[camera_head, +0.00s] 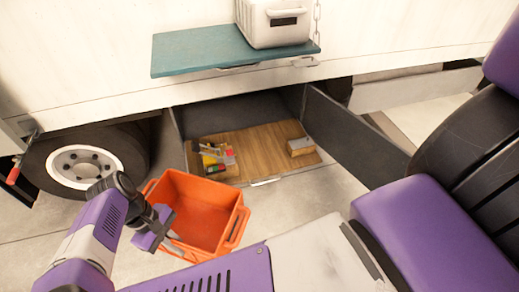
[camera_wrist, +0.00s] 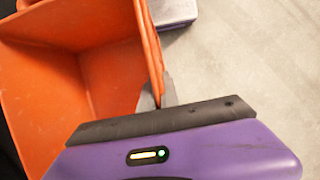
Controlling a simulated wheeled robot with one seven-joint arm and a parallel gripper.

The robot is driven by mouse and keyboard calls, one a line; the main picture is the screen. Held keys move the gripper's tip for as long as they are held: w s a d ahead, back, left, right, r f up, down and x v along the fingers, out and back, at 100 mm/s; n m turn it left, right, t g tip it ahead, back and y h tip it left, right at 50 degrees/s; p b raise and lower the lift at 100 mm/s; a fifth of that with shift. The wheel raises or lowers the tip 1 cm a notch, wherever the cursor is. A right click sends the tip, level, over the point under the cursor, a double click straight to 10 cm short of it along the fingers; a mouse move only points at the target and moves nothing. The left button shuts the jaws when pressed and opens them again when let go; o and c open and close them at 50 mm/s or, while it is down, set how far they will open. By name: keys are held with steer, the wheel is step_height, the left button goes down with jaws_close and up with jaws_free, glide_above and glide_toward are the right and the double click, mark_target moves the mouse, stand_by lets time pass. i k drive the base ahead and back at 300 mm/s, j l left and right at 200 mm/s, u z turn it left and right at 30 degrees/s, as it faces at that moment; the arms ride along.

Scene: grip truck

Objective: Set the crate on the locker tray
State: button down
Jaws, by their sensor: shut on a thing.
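The orange crate (camera_head: 200,213) is open-topped and empty, with handle slots in its ends. My gripper (camera_head: 172,244) is shut on its near left wall, and the crate hangs in front of the locker, somewhat tilted. In the wrist view the crate (camera_wrist: 60,95) fills the left side, and my gripper (camera_wrist: 160,98) pinches its rim. The locker tray (camera_head: 265,150) is a wooden floor in the open compartment under the truck body, just beyond the crate. Whether the crate touches the ground is hard to tell.
On the tray's left lie small colored items (camera_head: 214,155); on its right is a small block (camera_head: 300,146). The open locker door (camera_head: 350,140) stands right. A teal shelf (camera_head: 195,50) with a white box (camera_head: 272,22) is above. A wheel (camera_head: 85,165) is left. The tray's middle is clear.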

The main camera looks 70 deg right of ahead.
mark_target(258, 144)
steer(key=k+l+z, duration=0.1)
steer(key=z, duration=0.25)
steer(key=k+l+z, duration=0.1)
steer(key=l+z, duration=0.25)
steer(key=j, duration=0.15)
